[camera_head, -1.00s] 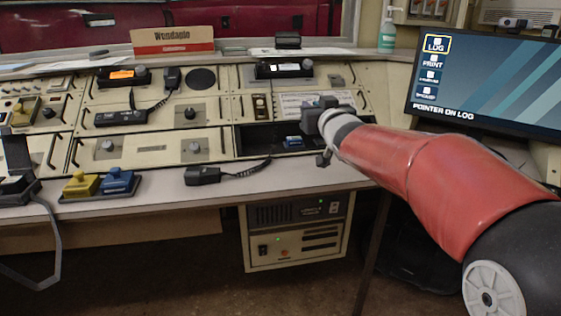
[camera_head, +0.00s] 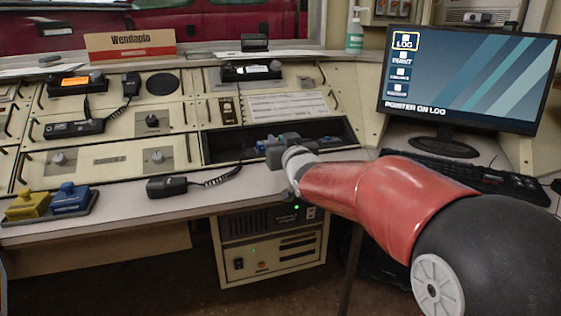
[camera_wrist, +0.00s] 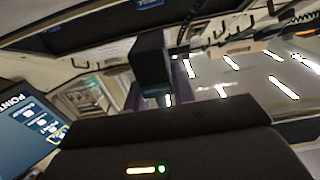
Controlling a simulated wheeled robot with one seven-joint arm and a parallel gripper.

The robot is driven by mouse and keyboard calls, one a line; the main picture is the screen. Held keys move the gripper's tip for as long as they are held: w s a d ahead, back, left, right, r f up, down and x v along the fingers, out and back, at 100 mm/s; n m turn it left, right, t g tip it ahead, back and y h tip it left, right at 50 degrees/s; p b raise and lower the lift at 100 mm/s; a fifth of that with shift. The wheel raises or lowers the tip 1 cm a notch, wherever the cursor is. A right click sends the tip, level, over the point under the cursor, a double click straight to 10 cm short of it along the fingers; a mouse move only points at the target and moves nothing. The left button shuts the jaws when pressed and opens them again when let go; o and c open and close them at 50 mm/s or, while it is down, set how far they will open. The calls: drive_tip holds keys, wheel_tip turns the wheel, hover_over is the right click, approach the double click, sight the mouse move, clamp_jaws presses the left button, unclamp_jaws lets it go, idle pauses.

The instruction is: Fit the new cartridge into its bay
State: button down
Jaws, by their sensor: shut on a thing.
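My gripper (camera_head: 280,143) is at the front of a dark recessed bay (camera_head: 230,147) in the console. In the wrist view my gripper (camera_wrist: 160,88) is shut on a dark block (camera_wrist: 151,60), which I take for the new cartridge. Its far end and its fit with the bay are hard to make out. A small blue piece (camera_head: 262,147) shows at my fingertips; I cannot tell whether it is held or lies in the bay. Another blue piece (camera_head: 326,140) lies in the right part of the bay. My wrist hides part of the bay's front edge.
A handset (camera_head: 167,187) with a coiled cord lies on the desk left of my gripper. A yellow block (camera_head: 28,205) and a blue block (camera_head: 71,198) stand further left. A monitor (camera_head: 470,75) and keyboard (camera_head: 475,178) are at the right.

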drive_tip(key=shift+f, duration=2.3)
drive_tip(key=shift+f+b, duration=0.2)
drive_tip(key=shift+b, duration=0.15)
drive_tip(key=c, duration=1.2)
unclamp_jaws()
drive_tip(key=shift+o, duration=0.2)
drive_tip(key=shift+r, duration=0.1)
